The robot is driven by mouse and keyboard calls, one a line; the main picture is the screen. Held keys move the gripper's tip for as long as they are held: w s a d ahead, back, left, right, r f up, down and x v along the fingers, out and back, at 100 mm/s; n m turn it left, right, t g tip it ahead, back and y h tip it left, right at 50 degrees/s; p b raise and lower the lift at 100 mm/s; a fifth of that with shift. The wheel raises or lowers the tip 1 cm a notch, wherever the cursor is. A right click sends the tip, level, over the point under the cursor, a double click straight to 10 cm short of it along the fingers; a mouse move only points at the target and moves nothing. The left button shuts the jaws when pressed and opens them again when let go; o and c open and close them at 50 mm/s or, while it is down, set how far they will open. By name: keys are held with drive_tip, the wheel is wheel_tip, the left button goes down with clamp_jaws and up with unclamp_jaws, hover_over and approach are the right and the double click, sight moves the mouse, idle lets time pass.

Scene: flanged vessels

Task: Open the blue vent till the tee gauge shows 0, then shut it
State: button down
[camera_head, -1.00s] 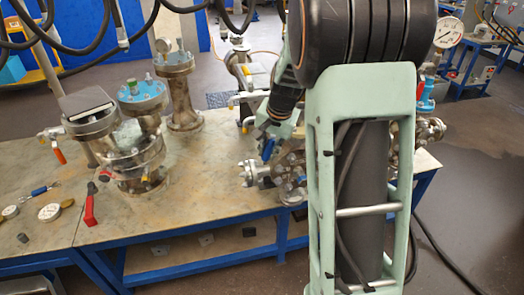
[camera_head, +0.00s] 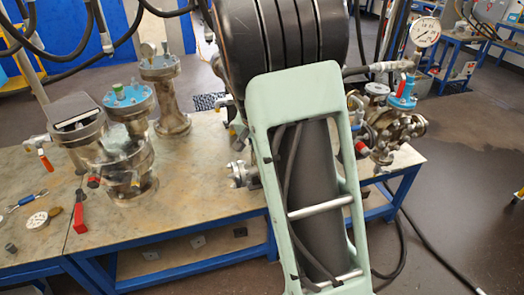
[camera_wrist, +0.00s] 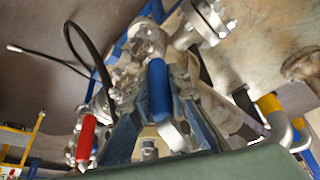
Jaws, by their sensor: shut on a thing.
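The blue vent handle (camera_wrist: 158,90) stands in the middle of the wrist view, on metal pipework. My gripper (camera_wrist: 160,112) has its blue-grey fingers on both sides of this handle and is shut on it. In the head view my own arm hides the gripper and the vent handle. A round white dial gauge (camera_head: 426,32) stands on the flanged pipework at the right of the head view, probably the tee gauge. Its needle is too small to read. Whether the vent is open or shut I cannot tell.
A red handle (camera_wrist: 86,138) is left of the blue one in the wrist view. A black hose curves above it. Flanged vessels (camera_head: 128,95) stand on the bench (camera_head: 205,185), left of my arm. A red-handled tool (camera_head: 79,214) and a small gauge (camera_head: 37,220) lie at the bench's left.

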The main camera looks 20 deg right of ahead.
drive_tip(key=c, duration=1.8)
unclamp_jaws()
drive_tip(key=shift+d, duration=0.1)
drive_tip(key=v, duration=1.2)
